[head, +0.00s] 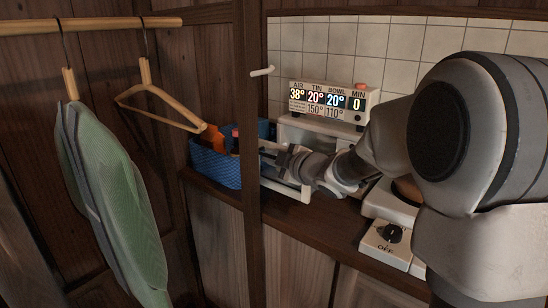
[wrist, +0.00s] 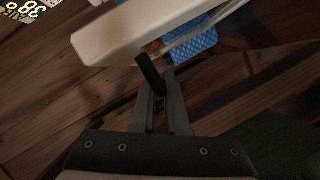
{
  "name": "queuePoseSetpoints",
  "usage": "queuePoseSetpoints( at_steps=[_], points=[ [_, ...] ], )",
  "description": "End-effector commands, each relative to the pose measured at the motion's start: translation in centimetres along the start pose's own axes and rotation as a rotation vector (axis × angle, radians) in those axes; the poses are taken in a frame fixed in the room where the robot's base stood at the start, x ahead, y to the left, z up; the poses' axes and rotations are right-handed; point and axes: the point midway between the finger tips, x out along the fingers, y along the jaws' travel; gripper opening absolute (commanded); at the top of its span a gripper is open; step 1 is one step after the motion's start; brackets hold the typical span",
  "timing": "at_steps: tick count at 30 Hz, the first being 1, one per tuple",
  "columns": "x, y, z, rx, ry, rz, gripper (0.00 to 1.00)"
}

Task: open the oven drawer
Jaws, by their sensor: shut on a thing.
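The oven (head: 322,127) is a small pale box on the wooden counter, with a lit display on top. Its drawer has a white front (head: 286,190), which stands out from the oven body, toward the counter's front edge. The front also shows in the wrist view as a white panel (wrist: 125,32); a thin pale rail (wrist: 195,38) runs behind it. A short dark handle (wrist: 150,72) sticks out from the panel. My gripper (wrist: 160,88) is shut on this handle; it also shows in the head view (head: 284,160), where my arm hides part of the drawer and oven.
A blue woven basket (head: 215,166) with items stands left of the oven, behind a wooden post (head: 249,220). A white appliance with a black knob (head: 390,234) stands at the right. Wooden hangers (head: 160,100) and a green garment (head: 117,195) hang at the left.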

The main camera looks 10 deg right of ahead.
Motion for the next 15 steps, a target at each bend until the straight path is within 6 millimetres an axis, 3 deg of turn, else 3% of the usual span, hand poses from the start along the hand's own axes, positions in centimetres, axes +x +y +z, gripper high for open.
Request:
queuePoseSetpoints(
  at_steps=[6,7,9,15],
  points=[
    [-0.03,0.02,0.14,0.001,-0.004,0.0,0.0],
    [-0.03,0.02,0.15,0.001,-0.004,0.0,0.16],
    [-0.03,0.02,0.15,0.001,-0.004,0.0,0.25],
    [-0.01,0.03,0.1,0.001,-0.002,0.0,0.25]
  ],
)
